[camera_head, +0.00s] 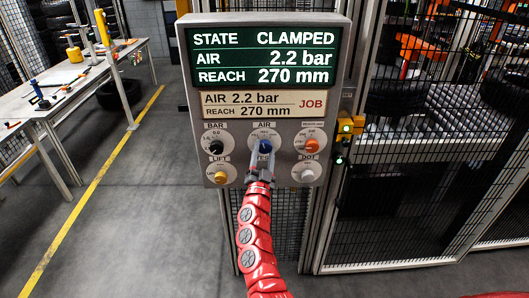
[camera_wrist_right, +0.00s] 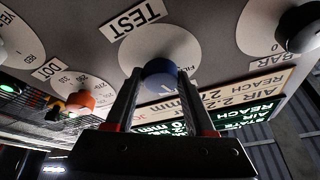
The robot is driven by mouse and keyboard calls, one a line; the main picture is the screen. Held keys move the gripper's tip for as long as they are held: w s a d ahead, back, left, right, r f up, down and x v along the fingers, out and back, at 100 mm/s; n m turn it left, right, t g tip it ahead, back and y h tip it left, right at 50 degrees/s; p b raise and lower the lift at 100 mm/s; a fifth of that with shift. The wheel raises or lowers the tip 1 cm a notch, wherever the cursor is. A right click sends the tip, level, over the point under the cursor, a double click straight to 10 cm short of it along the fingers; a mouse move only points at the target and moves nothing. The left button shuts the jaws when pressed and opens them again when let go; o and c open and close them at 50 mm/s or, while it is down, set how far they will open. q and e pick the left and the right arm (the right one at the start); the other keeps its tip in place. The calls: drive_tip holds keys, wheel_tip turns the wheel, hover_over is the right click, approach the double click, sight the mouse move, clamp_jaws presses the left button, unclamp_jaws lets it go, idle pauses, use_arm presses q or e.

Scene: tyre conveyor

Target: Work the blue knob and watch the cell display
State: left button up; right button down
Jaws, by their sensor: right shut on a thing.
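The blue knob (camera_head: 264,146) sits in the middle of the upper row of the control panel (camera_head: 336,127), on the AIR dial. My right gripper (camera_head: 262,158) is shut on it; in the right wrist view its fingers (camera_wrist_right: 158,85) lie on either side of the blue knob (camera_wrist_right: 160,72). The gripper covers part of the dial and the knob's pointer cannot be read. The cell display (camera_head: 264,58) reads STATE CLAMPED, AIR 2.2 bar, REACH 270 mm. The JOB card (camera_head: 263,104) below it reads AIR 2.2 bar, REACH 270 mm. My left gripper is out of view.
Black (camera_head: 216,147), orange (camera_head: 311,146), yellow (camera_head: 220,177) and white (camera_head: 307,175) knobs sit close around the blue one. A mesh fence (camera_head: 420,190) stands at the right. A workbench (camera_head: 92,76) with tools is at the left; the floor between is clear.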

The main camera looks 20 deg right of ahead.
drive_tip(key=shift+m+g+h, duration=0.7)
drive_tip(key=shift+m, duration=1.1)
drive_tip(key=shift+c, duration=1.3)
unclamp_jaws()
drive_tip(key=shift+s+a+f+b, duration=0.25)
drive_tip(key=shift+s+a+b, duration=0.05)
drive_tip(key=shift+s, duration=0.05)
drive_tip(key=b+v, duration=0.4)
drive_tip(key=v, duration=1.2)
drive_tip(key=shift+s, duration=0.25)
